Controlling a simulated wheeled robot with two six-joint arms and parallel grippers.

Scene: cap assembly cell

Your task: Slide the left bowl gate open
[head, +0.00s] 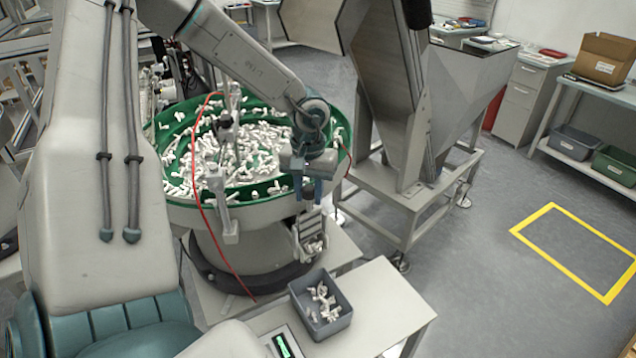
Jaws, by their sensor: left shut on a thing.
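The vibratory bowl (180,207) stands at centre left, its green inside holding many white parts. My left gripper (312,196) reaches over the bowl's front right rim, fingers pointing down. It is shut on the left bowl gate at the rim, just above a small outlet chute (312,228). The fingers hide most of the gate, so how far it is open cannot be told. Some white parts lie in the chute. My right gripper is not in view.
A grey bin (345,318) with several white parts stands on a pale table (392,308) below the chute. A red cable (199,200) hangs across the bowl. A metal hopper on a frame (385,215) stands close right. Floor at far right is clear, with a yellow outline (560,256).

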